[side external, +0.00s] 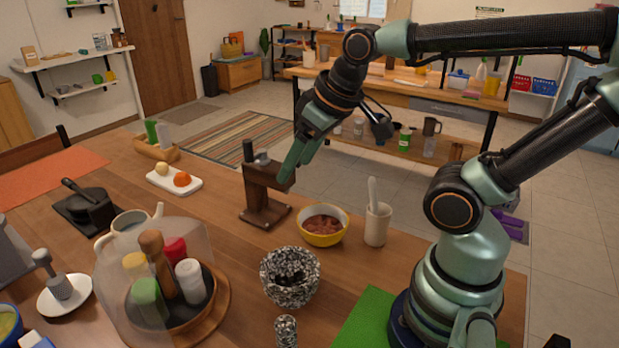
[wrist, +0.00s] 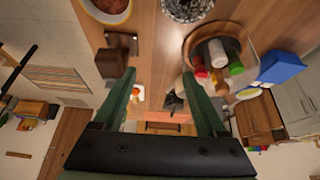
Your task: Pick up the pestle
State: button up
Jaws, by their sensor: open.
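A black-and-white speckled cylinder (side external: 286,331), which looks like the pestle, stands at the bottom edge of the side view, partly cut off. Just behind it is a matching speckled bowl (side external: 290,277), likely its mortar; the bowl also shows at the top of the wrist view (wrist: 187,8). I cannot make out the pestle in the wrist view. My gripper (side external: 287,176) is open with green fingers and is raised over the far side of the table, near a dark wooden stand. It is well away from the pestle.
The wooden stand (side external: 266,211), a yellow bowl (side external: 322,238) and a white cup with a utensil (side external: 376,226) stand behind the mortar. A round tray of shakers under a clear cover (side external: 220,300) is to its left. A green mat (side external: 362,322) lies right of the pestle.

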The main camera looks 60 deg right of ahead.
jog(key=s+a+f+n+g+y, duration=0.1)
jog(key=s+a+f+n+g, duration=0.15)
jog(key=a+n, duration=0.7)
jog(key=n+g+h, duration=0.1)
jog(key=n+g, duration=0.2)
jog(key=n, duration=0.2)
send_near(285, 321)
notch_tip(285, 321, down, 11)
jog(key=shift+f, duration=0.2)
grip_shut()
